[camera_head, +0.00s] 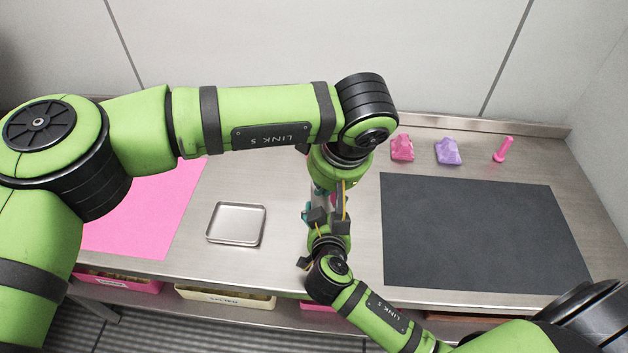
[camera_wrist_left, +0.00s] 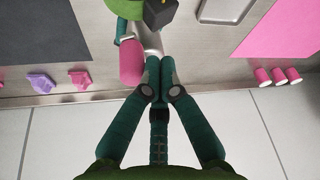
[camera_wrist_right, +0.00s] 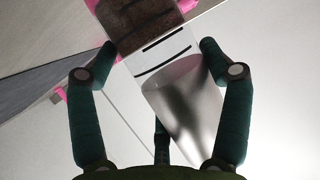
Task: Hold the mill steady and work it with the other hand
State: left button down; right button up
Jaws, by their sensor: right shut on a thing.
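The mill has a clear body with brown contents (camera_wrist_right: 135,25) and pink parts. In the right wrist view it lies between the two fingers of my right gripper (camera_wrist_right: 158,47), which is shut on it. In the left wrist view a pink rounded part of the mill (camera_wrist_left: 131,62) shows left of my left gripper (camera_wrist_left: 160,62). The left fingertips are together, with nothing seen between them. They are close beside the mill; I cannot tell if they touch it. In the head view the arms and grippers hide most of the mill above the table's middle front.
A metal tray (camera_head: 211,232) stands left of the grippers, by a pink mat (camera_head: 130,225). A dark mat (camera_head: 480,235) lies bare on the right. Labelled bins (camera_head: 225,298) sit below the front edge.

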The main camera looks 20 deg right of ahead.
pick_arm(q)
jog(key=shift+s+d+n, duration=0.1)
jog(key=shift+d+n, duration=0.15)
jog(key=shift+n, duration=0.15)
jog(key=shift+w+d, duration=0.25)
jog(key=shift+w, duration=0.55)
notch_tip(320, 180, up, 10)
jog(key=shift+a+f, duration=0.25)
jog(key=shift+a, duration=0.05)
dwell(0.6)
